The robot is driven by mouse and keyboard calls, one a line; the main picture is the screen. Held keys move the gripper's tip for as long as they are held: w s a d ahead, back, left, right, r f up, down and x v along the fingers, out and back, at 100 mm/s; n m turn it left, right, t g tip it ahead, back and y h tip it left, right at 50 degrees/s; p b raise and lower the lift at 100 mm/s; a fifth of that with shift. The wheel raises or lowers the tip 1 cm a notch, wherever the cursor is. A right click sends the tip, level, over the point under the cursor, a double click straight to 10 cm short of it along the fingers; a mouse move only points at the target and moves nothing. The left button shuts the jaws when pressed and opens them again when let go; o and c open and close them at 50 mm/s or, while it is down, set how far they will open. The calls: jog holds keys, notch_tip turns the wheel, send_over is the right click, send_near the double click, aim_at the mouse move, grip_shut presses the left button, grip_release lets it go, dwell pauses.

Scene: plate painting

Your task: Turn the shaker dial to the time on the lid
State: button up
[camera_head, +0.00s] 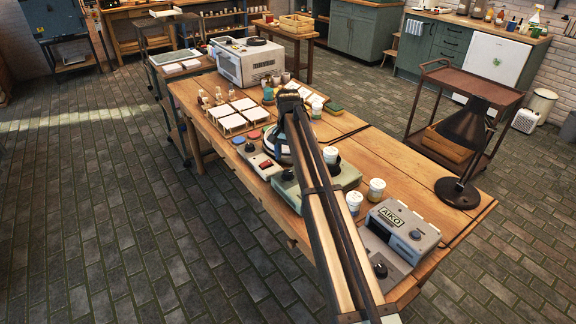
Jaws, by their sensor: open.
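A grey machine lettered AIKO (393,228) stands at the near right end of the wooden table, with a dark knob (415,235) on its front and another dark knob (380,270) on a low part before it. A grey-green unit (347,177) sits mid-table, partly behind my arm. I cannot tell which is the shaker. White-lidded jars stand by them, one at the unit's right (376,190) and one nearer (354,202). Writing on the lids is too small to read. My gripper (290,98) is open over the table's middle, apart from both machines; its fingertips are hard to make out.
A red-buttoned box (262,165) sits left of my arm. White tiles on stands (232,122), bottles and small cups lie farther back, before a large white oven-like box (243,62). A black desk lamp (465,130) rises at the right end. The table's right edge strip is mostly clear.

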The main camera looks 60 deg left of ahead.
aim_at(288, 172)
notch_tip(288, 172, up, 8)
dwell(0.4)
dwell(0.4)
